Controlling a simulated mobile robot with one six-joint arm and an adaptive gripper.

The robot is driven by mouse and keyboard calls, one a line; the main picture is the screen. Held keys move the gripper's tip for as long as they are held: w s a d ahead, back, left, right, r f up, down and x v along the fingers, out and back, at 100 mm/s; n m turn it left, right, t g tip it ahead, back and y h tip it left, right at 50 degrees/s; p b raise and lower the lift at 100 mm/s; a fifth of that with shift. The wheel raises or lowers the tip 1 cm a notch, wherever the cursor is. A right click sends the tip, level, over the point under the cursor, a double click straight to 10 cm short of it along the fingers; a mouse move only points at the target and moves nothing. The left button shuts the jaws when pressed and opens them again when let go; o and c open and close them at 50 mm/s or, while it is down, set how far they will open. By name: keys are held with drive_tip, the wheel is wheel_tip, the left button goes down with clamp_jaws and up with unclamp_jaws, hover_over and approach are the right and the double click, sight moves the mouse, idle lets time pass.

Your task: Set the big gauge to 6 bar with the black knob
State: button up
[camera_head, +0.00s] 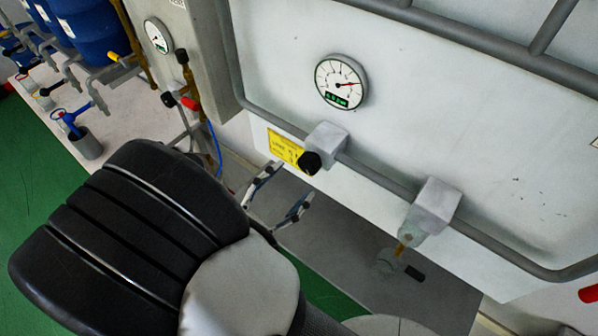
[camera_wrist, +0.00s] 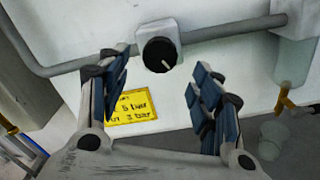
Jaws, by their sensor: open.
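The big gauge (camera_head: 341,81) is a round white dial with a red needle and a green digital display, on the white panel in the head view. Its digits are too small to read surely. The black knob (camera_head: 309,162) sits on a grey block on the pipe below the gauge. In the wrist view the knob (camera_wrist: 159,54) shows a white mark pointing to the lower right. My gripper (camera_head: 279,196) is open and empty, just below and left of the knob. In the wrist view its fingers (camera_wrist: 157,90) stand apart, with the knob ahead between them, untouched.
A yellow label (camera_head: 284,147) is on the panel beside the knob. A second grey block (camera_head: 433,205) with a brass fitting hangs on the pipe at right. A smaller gauge (camera_head: 157,36) and blue drums (camera_head: 88,28) are at upper left. A grey pipe (camera_head: 375,179) crosses the panel.

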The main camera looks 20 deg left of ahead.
drive_tip(key=v, duration=0.6)
drive_tip(key=shift+s+a, duration=0.15)
drive_tip(key=shift+s, duration=0.2)
